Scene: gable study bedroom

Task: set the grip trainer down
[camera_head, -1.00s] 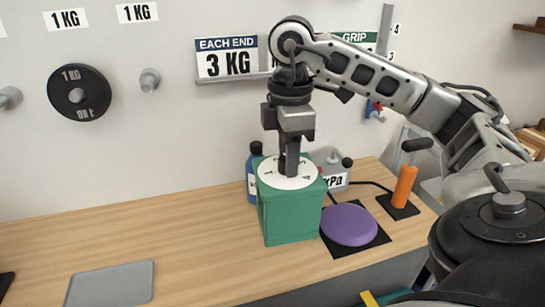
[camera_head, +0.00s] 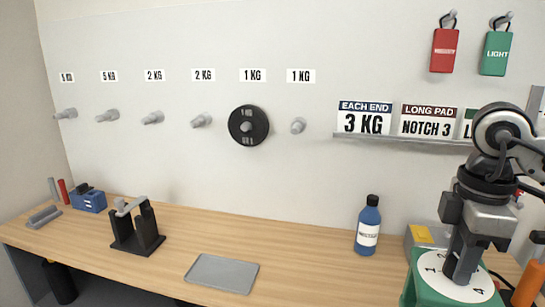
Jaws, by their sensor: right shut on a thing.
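A green box (camera_head: 412,285) with a white numbered dial (camera_head: 434,283) on top stands on the bench at the lower right; I take it to be the grip trainer. It is cut off by the bottom edge. My right gripper (camera_head: 462,270) points down onto the dial. Its jaws are shut on the dial's knob, which they hide almost wholly. The figures 1, 2 and 4 show around the jaws; any other figure is hidden. The box appears to rest on the bench. My left gripper is not in view.
A blue bottle (camera_head: 368,228) stands left of the box. A grey tray (camera_head: 222,273) lies mid-bench, with a black stand (camera_head: 136,232) further left. An orange handle (camera_head: 528,285) is close right of the box. A sign ledge (camera_head: 400,139) is on the wall behind.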

